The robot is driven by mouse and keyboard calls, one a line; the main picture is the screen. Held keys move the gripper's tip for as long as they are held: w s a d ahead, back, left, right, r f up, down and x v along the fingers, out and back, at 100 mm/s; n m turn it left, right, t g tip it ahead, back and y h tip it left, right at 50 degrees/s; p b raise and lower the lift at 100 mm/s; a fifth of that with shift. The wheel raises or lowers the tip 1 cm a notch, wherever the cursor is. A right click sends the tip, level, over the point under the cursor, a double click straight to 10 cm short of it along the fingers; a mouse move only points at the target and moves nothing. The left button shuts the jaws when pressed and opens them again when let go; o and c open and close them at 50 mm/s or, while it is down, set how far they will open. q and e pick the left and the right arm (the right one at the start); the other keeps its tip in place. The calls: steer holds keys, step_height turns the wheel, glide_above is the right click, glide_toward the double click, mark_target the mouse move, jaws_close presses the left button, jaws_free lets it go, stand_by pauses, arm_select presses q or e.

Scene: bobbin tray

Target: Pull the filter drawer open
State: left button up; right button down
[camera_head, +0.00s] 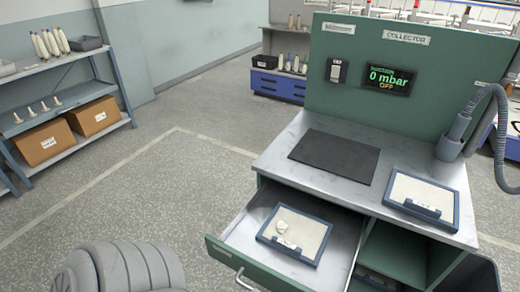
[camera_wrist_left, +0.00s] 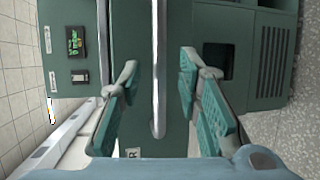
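The green-fronted filter drawer (camera_head: 335,248) stands pulled out of the cabinet in the head view. Inside it lies a blue-framed filter (camera_head: 297,256) with a pale, lumpy patch on its white face. The drawer's metal bar handle (camera_head: 244,283) is partly cut off at the bottom edge. In the left wrist view, the handle (camera_wrist_left: 158,70) runs lengthwise between the teal fingers of my left gripper (camera_wrist_left: 159,108). The fingers are spread wide, with visible gaps on both sides of the bar. My right gripper is in neither view.
The worktop holds a dark mat (camera_head: 335,156) and another blue-framed filter (camera_head: 422,195). A grey hose (camera_head: 488,105) hangs at the right. The panel display (camera_head: 388,77) reads 0 mbar, OFF. Shelves with boxes (camera_head: 42,141) stand at far left.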

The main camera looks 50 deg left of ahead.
arm_select(q)
steer(key=s+r, duration=0.1)
steer(key=s, duration=0.7)
steer(key=shift+s+a+r, duration=0.15)
steer(key=shift+a+r, duration=0.1)
steer(key=shift+a, duration=0.05)
steer(key=s+a+f+m+g+y, duration=0.1)
steer(key=s+f+m+g, duration=0.75)
steer(key=f, duration=0.45)
steer(key=s+a+f+m+g+y, duration=0.15)
steer(key=s+f+m+g, duration=0.45)
steer(key=s+f+m, duration=0.6)
steer(key=w+d+f+n, duration=0.1)
steer(key=w+d+f, duration=0.1)
steer(key=w, duration=0.3)
steer(key=w+d+f+n, duration=0.1)
steer(key=w+f, duration=0.2)
steer(key=w, duration=0.3)
steer(key=shift+w+d, duration=0.25)
steer(key=shift+d, duration=0.1)
